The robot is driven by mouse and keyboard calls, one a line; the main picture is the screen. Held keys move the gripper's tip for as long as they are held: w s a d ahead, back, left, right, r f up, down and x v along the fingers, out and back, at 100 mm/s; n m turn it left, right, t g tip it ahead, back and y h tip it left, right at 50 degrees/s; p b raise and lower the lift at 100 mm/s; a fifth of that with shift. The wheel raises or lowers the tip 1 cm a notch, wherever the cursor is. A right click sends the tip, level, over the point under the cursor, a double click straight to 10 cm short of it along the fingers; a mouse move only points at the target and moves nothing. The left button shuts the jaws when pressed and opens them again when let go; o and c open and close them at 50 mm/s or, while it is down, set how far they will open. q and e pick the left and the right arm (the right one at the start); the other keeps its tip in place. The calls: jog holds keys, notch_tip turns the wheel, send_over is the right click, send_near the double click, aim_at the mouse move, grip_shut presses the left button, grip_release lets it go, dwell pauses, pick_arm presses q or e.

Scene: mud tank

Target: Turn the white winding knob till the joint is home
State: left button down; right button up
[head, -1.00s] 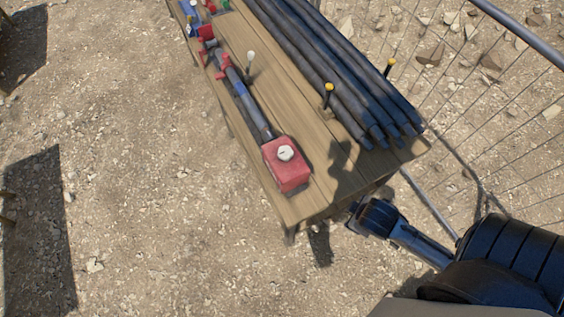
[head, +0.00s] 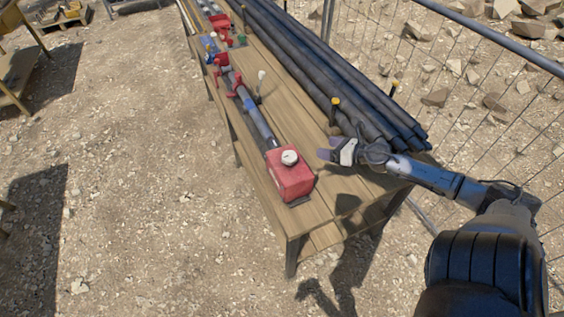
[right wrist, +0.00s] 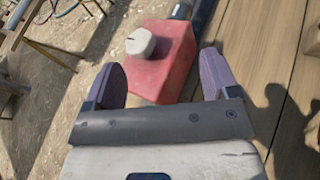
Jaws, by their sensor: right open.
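The white winding knob (head: 289,157) sits on top of a red box (head: 291,182) near the front end of the wooden bench. A dark pipe with a blue band (head: 255,122) runs from the box toward red clamp fittings (head: 222,65). My right gripper (head: 325,148) is to the right of the knob, apart from it, over the bench. In the right wrist view its two purple fingers (right wrist: 160,72) are spread and empty, with the knob (right wrist: 140,42) and red box (right wrist: 160,65) beyond them. My left gripper is not in view.
Several long dark pipes (head: 330,75) lie along the bench's right side, held by yellow-topped posts (head: 335,108). A white-topped post (head: 261,82) stands behind the box. A wire fence (head: 480,95) runs along the right.

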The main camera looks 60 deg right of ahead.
aim_at(293, 157)
jog(key=w+a+f+n+y, duration=0.1)
jog(key=w+a+f, duration=0.1)
jog(key=w, duration=0.2)
jog(key=w+a+f+n+y+b, duration=0.1)
jog(key=w+f+n, duration=0.1)
jog(key=w, duration=0.1)
jog(key=w+a+f+n+g, duration=0.1)
jog(key=w+a+f+n, duration=0.1)
jog(key=w, duration=0.2)
jog(key=shift+w+a+f+y, duration=0.25)
jog(key=shift+w+a+y, duration=0.05)
jog(key=shift+w+y, duration=0.1)
dwell(0.4)
